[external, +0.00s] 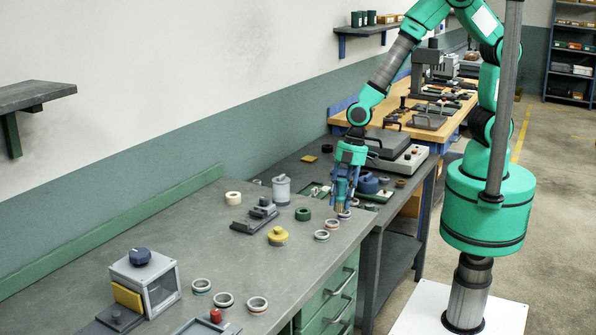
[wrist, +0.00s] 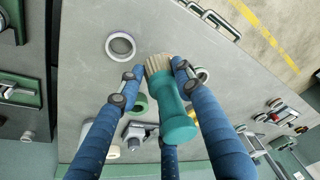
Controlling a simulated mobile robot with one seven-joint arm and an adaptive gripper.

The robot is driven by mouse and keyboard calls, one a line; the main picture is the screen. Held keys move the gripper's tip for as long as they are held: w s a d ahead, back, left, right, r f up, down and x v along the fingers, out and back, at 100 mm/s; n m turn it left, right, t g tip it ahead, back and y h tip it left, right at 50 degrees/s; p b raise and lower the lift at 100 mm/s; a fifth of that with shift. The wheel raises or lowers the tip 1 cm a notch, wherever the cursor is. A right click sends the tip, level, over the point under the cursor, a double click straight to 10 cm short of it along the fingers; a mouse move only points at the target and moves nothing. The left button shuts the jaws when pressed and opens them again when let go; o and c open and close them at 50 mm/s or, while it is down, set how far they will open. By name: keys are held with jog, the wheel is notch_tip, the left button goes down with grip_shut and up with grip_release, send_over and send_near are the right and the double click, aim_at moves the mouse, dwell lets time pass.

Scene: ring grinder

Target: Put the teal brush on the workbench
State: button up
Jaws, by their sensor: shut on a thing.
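The teal brush (wrist: 175,110) is between the blue fingers of my gripper (wrist: 157,76) in the wrist view. It has a teal handle and short tan bristles. My gripper is shut on it. The workbench top also shows behind the brush in the wrist view (wrist: 75,60). I cannot tell whether the brush touches the bench.
Pale rings (external: 321,235) lie along the front edge. A clear-sided box (external: 146,280) is at the near end. The bench middle has free room.

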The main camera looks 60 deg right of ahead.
jog(key=w+a, duration=0.3)
jog(key=w, duration=0.1)
jog(key=w+a+f, duration=0.1)
jog(key=w+a, duration=0.6)
jog(key=w, duration=0.1)
jog(key=shift+a+f, duration=0.25)
jog(key=shift+a, duration=0.1)
jog(key=shift+f, duration=1.75)
jog(key=shift+f, duration=0.15)
jog(key=o, duration=1.2)
